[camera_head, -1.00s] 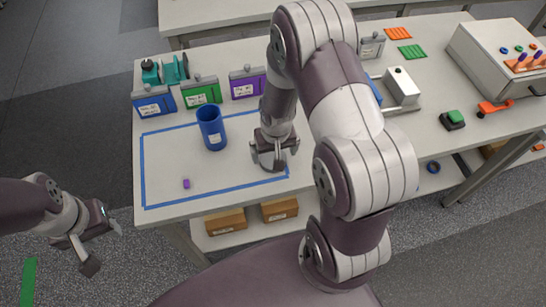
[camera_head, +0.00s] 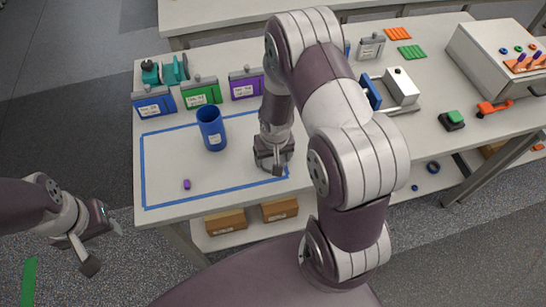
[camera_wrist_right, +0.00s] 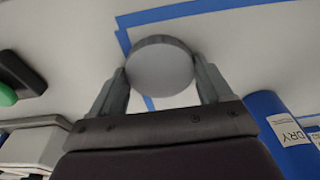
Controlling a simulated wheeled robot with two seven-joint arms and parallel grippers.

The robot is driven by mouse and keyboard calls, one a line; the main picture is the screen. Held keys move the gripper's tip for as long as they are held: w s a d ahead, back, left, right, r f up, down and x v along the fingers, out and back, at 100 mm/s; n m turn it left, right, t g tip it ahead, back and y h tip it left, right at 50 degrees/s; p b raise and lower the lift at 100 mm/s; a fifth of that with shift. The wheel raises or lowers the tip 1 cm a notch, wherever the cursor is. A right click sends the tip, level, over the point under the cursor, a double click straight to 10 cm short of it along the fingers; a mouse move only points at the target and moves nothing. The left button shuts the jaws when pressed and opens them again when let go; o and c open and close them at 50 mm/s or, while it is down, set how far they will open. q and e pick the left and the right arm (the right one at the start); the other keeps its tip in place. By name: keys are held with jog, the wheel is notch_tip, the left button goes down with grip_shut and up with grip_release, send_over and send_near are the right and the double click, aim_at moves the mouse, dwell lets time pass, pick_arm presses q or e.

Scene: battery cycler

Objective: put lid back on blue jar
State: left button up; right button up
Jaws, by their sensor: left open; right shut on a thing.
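The blue jar (camera_head: 211,130) stands upright and open at the top inside the blue tape outline. In the right wrist view its blue side (camera_wrist_right: 272,118) with a white label shows at the lower right. My right gripper (camera_wrist_right: 160,72) is shut on a round grey lid (camera_wrist_right: 160,60), with one finger on each side. In the head view my right gripper (camera_head: 274,160) is right of the jar, low over the table and apart from the jar; the lid is mostly hidden there. My left gripper (camera_head: 103,246) is open and empty, off the table's front left corner.
A small purple piece (camera_head: 186,184) lies in front of the jar. Blue (camera_head: 153,102), green (camera_head: 202,92) and purple (camera_head: 246,84) labelled holders stand behind. A grey fixture (camera_head: 401,86) and a green-button box (camera_head: 452,120) are to the right.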

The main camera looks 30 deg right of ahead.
jog(key=shift+r, duration=0.1)
jog(key=shift+r, duration=0.25)
jog(key=r, duration=0.3)
jog(key=shift+s+r+b, duration=0.3)
jog(key=shift+r, duration=0.05)
jog(key=s+r, duration=0.6)
jog(key=s, duration=0.5)
jog(key=shift+d+r, duration=0.3)
jog(key=shift+d, duration=0.15)
